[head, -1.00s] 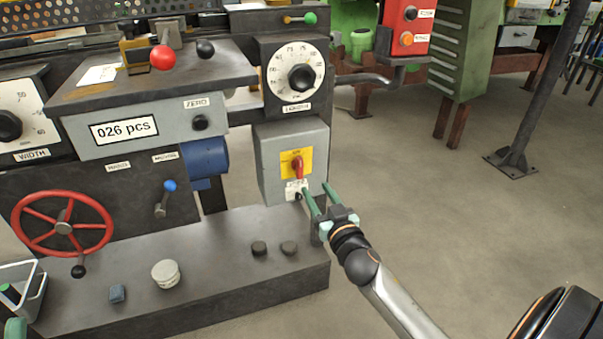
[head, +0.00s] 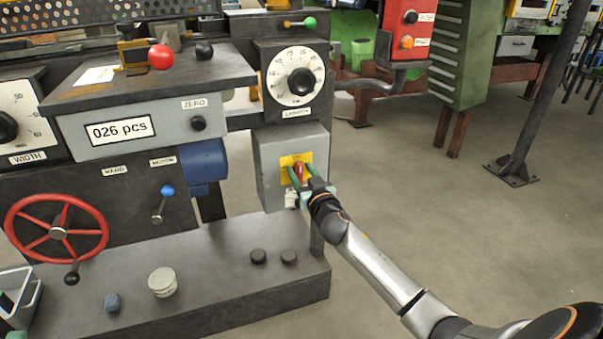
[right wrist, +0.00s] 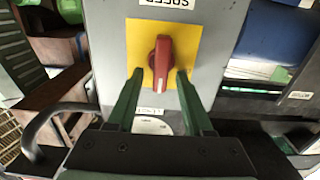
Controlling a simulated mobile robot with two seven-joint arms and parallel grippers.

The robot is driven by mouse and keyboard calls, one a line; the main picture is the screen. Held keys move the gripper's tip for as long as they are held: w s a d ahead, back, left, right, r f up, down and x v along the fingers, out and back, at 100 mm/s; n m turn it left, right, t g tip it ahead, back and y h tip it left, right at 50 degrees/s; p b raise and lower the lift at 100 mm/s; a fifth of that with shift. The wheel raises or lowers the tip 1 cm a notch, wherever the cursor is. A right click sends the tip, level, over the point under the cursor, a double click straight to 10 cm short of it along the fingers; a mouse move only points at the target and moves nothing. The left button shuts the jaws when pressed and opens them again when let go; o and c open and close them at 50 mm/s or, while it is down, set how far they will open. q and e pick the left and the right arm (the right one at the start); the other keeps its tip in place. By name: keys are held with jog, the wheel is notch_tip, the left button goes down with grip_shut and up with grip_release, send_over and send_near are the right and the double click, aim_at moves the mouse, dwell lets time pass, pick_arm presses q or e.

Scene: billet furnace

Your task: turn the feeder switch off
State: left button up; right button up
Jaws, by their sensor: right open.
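The feeder switch looks to be the red rotary handle (head: 299,173) on a yellow plate (head: 285,160), on the front of a grey box (head: 267,177). In the right wrist view the red handle (right wrist: 161,60) stands about upright in the picture on its yellow plate (right wrist: 136,35). My right gripper (head: 302,170) is open, its green fingers pointing at the box. In the right wrist view its fingertips (right wrist: 160,74) are on either side of the handle's lower end, with gaps showing. A pale label below the plate is partly hidden. My left gripper is not seen.
The length dial (head: 299,80) sits just above the box. A blue motor-like cylinder (head: 203,162) is left of it. A red box (head: 408,30) with buttons hangs at upper right. Open floor (head: 430,210) lies to the right.

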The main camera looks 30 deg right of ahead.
jog(key=shift+c, duration=0.3)
grip_shut()
jog(key=shift+a+n, duration=0.1)
jog(key=shift+n, duration=0.3)
jog(key=n, duration=0.1)
jog(key=n+p, duration=0.1)
jog(key=n, duration=0.1)
jog(key=shift+a+n, duration=0.25)
jog(key=shift+n, duration=0.05)
jog(key=n, duration=0.3)
jog(key=shift+w+a+f+n, duration=0.1)
jog(key=shift+a+f+n, duration=0.1)
jog(key=shift+n, duration=0.2)
jog(key=shift+w+a+f+n+p, duration=0.1)
jog(key=shift+f+n+p, duration=0.1)
jog(key=shift+n, duration=1.45)
jog(key=shift+s+a+f+n+p, duration=0.1)
jog(key=shift+f+n, duration=0.15)
jog(key=shift+n, duration=1.35)
jog(key=shift+w+a+f+n+p, duration=0.1)
jog(key=shift+f+n+p, duration=0.1)
jog(key=shift+n, duration=1.45)
